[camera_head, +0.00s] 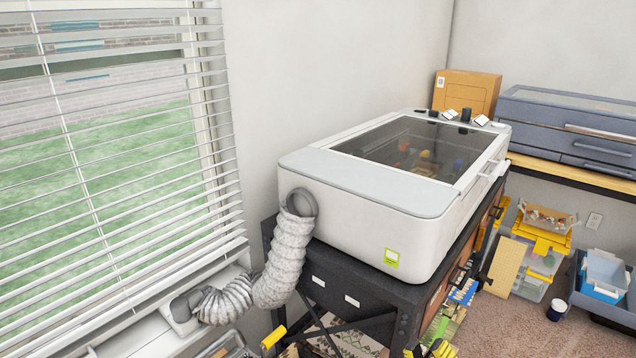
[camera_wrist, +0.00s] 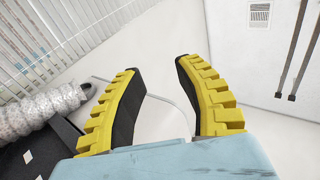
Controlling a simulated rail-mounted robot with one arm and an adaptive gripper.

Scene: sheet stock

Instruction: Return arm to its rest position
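My gripper (camera_wrist: 158,68) shows in the wrist view as two yellow toothed fingers with black inner pads, on a light blue body. The fingers stand apart, with nothing held between them. Beyond them is a pale surface, apparently the white machine (camera_wrist: 165,120). In the head view, the white machine (camera_head: 350,200) with a dark window in its lid sits on a black stand; the lid looks shut. I cannot make out my arm clearly in the head view.
A ribbed silver hose (camera_head: 285,260) runs from the machine to the windowsill; it also shows in the wrist view (camera_wrist: 35,112). Blinds (camera_head: 110,150) cover the window at left. A cardboard box (camera_head: 468,92) and a blue-grey cabinet (camera_head: 570,125) stand behind. Bins crowd the floor at right.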

